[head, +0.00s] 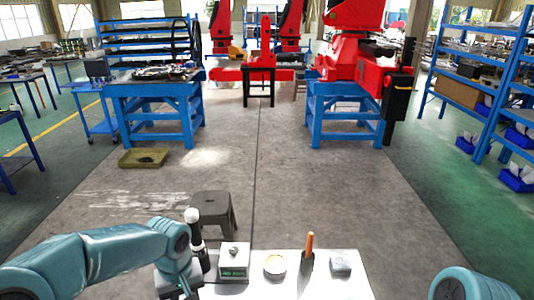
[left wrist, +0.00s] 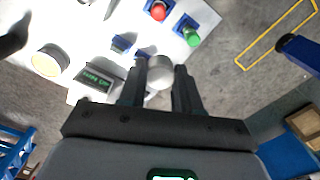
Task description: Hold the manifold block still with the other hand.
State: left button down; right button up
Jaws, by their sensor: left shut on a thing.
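My left gripper (left wrist: 160,78) is shut on a pale grey round-ended thing (left wrist: 160,70), seen end-on between its fingers in the left wrist view. In the head view a black and white cylinder with a white top (head: 192,216) stands beside my left arm's end; it seems to be the held thing. A grey block (head: 340,263) lies at the right of the white table (head: 318,287); it may be the manifold block, but I cannot tell. My right gripper is out of view; only part of the right arm shows at the lower right.
On the table are a box with a green display (head: 233,262), a round yellowish dish (head: 274,266) and an orange-handled tool (head: 309,246). Red (left wrist: 158,10) and green (left wrist: 191,38) buttons on blue bases show in the left wrist view. A dark stool (head: 214,208) stands behind the table.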

pick_arm(q)
jog(key=w+d+f, duration=0.1)
jog(key=d+f, duration=0.2)
jog(key=d, duration=0.5)
jog(key=w+d+f+b, duration=0.1)
jog(key=w+d+f, duration=0.1)
jog(key=d+f, duration=0.2)
jog(key=d, duration=0.3)
jog(key=shift+d+n+b, duration=0.3)
jog(key=shift+d, duration=0.05)
